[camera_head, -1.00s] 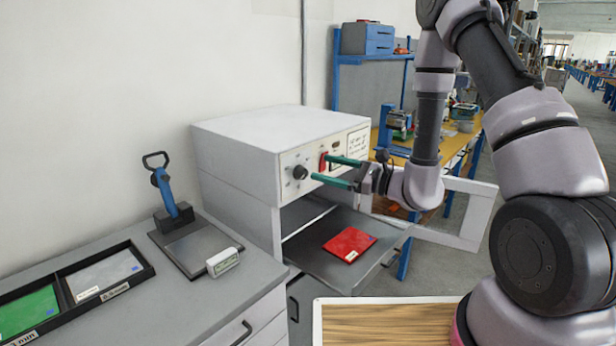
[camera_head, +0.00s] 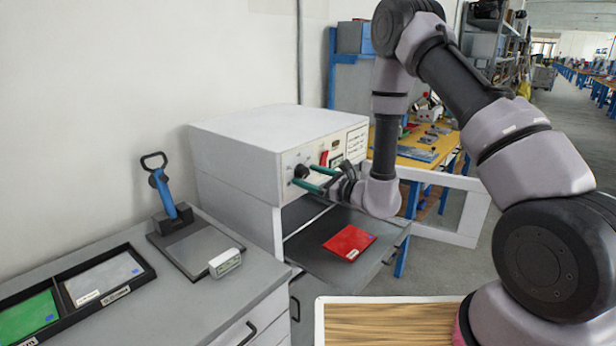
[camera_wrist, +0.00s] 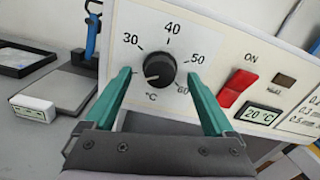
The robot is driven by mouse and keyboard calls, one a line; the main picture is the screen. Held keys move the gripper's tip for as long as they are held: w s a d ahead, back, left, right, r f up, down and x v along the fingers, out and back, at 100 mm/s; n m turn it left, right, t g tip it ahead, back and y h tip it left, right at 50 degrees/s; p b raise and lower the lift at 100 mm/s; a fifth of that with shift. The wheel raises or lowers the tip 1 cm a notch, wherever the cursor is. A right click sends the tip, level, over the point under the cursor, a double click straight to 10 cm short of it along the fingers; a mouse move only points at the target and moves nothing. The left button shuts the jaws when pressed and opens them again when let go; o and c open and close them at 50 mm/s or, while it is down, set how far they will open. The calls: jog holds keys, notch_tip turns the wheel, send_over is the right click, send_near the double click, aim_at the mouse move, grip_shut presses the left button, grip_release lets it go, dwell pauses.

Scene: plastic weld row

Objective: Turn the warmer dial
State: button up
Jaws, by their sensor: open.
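The warmer (camera_head: 245,150) is a white box on the bench against the wall. Its black round dial (camera_wrist: 160,69) sits on the front panel, with marks 30, 40, 50 and 60 °C around it; it also shows in the head view (camera_head: 301,171). My gripper (camera_wrist: 158,80) is open, its two green fingers pointing at the panel, one to each side of the dial. A gap shows between each finger and the dial. The fingers also show in the head view (camera_head: 315,178). A small display (camera_wrist: 258,114) reads 20 °C.
A red switch (camera_wrist: 237,88) marked ON is right of the dial. Below, a pulled-out tray (camera_head: 315,262) holds a red sheet (camera_head: 349,243). A white open door (camera_head: 445,210) stands right of it. A blue-handled tool (camera_head: 166,192) stands on the left bench.

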jog(key=shift+w+a, duration=0.2)
jog(key=shift+a, duration=0.05)
jog(key=c, duration=1.4)
